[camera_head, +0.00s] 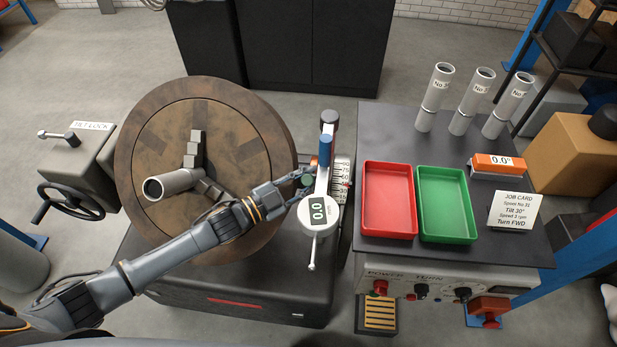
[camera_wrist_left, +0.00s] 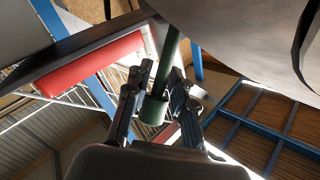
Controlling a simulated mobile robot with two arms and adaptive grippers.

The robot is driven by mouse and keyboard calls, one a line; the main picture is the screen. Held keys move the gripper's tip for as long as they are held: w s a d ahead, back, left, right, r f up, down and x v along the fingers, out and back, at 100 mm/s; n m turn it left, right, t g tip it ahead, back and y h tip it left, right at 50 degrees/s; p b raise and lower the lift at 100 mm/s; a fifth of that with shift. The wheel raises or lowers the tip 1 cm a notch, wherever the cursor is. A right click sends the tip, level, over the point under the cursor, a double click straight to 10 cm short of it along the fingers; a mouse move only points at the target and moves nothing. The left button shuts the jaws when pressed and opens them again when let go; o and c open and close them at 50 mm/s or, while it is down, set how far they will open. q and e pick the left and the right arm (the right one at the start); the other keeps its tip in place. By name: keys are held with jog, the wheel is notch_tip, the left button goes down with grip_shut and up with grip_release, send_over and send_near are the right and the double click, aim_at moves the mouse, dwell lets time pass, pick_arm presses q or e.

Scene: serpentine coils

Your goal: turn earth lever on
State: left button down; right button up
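A green lever with a thicker, sleeve-like end (camera_wrist_left: 154,109) shows in the left wrist view, its rod running up under a large grey rounded part. I take it to be the earth lever, but no label on it is readable. The two dark fingers of my left gripper (camera_wrist_left: 155,100) stand on either side of the green end. I cannot tell whether they press on it or leave a small gap. In the head view my left gripper (camera_head: 290,188) is beside the round wooden table, left of the upright gauge, and a small green part shows at its fingertips. My right gripper is out of view.
The tilted round wooden table (camera_head: 140,130) holds a grey tube (camera_head: 175,183). A dial gauge (camera_head: 318,212) stands close right of the gripper. Further right are a red tray (camera_head: 388,232), a green tray (camera_head: 447,236) and three upright tubes. A tilt-lock handwheel (camera_head: 70,200) is at left.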

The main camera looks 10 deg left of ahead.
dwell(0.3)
pick_arm(q)
jog(key=w+r+n+y+p, duration=0.1)
jog(key=p, duration=0.2)
jog(key=shift+r+g+p, duration=0.25)
jog(key=shift+g+p, duration=0.1)
jog(key=shift+g, duration=0.05)
jog(key=shift+w+f+n+g+p, duration=0.1)
jog(key=shift+w+n+g+p, duration=0.2)
jog(key=shift+n+p, duration=0.15)
jog(key=shift+f, duration=0.15)
jog(key=c, duration=1.4)
grip_release()
jog(key=shift+o, duration=0.2)
